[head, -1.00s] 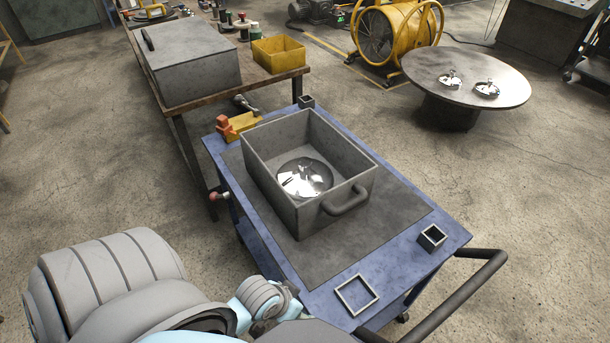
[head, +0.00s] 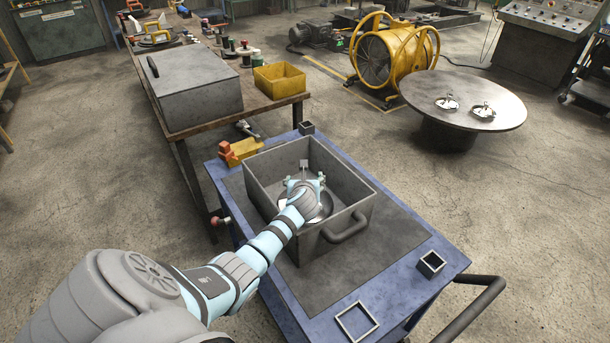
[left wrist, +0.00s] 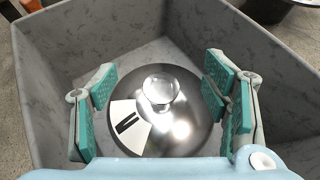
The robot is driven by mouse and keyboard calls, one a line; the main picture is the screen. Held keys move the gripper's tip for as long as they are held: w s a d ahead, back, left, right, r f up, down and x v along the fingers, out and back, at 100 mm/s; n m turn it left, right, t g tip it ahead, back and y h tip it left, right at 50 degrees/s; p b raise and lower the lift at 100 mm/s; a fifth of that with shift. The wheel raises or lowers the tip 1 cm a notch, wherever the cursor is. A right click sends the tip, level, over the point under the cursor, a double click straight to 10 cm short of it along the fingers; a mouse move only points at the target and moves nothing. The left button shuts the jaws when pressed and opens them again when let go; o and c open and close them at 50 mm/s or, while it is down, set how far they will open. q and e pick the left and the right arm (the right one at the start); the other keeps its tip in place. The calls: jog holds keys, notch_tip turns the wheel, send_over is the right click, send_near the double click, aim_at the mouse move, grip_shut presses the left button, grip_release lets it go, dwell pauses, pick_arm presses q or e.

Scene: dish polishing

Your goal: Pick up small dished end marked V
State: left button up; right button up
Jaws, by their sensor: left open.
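A small shiny dished end (left wrist: 185,125) with a round knob lies in the bottom of the grey open box (head: 352,198). Its white label carries a dark mark, seen at an angle, that could be a V. In the head view my left gripper (head: 305,180) reaches down into the box and covers most of the dish. In the left wrist view my left gripper (left wrist: 158,88) is open, with its teal-padded fingers on either side of the knob, apart from it. My right gripper is not in view.
The box's walls rise around my left gripper. The box stands on a blue cart (head: 405,290) with small square frames and a yellow-orange clamp (head: 240,150). Two shiny dishes lie on a round table (head: 425,90). A closed grey box (head: 195,85) sits on the bench.

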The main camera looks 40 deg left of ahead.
pick_arm(q)
notch_tip(320, 180, down, 4)
jog(key=shift+f, duration=0.25)
jog(key=shift+w+a+f+b, duration=0.2)
jog(key=shift+w+f+b, duration=0.15)
jog(key=shift+f, duration=0.1)
jog(key=shift+w+a+f+b, duration=0.15)
jog(key=shift+w+f+b, duration=0.05)
jog(key=shift+f+b, duration=0.2)
jog(key=shift+w+a+f+b, duration=0.35)
jog(key=shift+w+f, duration=0.05)
jog(key=b+x, duration=0.2)
jog(key=b, duration=0.1)
jog(key=b+x, duration=0.2)
jog(key=shift+s+f+b, duration=0.15)
jog(key=shift+f+b, duration=0.15)
jog(key=shift+b, duration=0.1)
jog(key=shift+w+a+b, duration=0.15)
jog(key=shift+w+b, duration=0.1)
jog(key=shift+b, duration=0.1)
jog(key=shift+w+a+r, duration=0.1)
jog(key=shift+r, duration=0.2)
grip_shut()
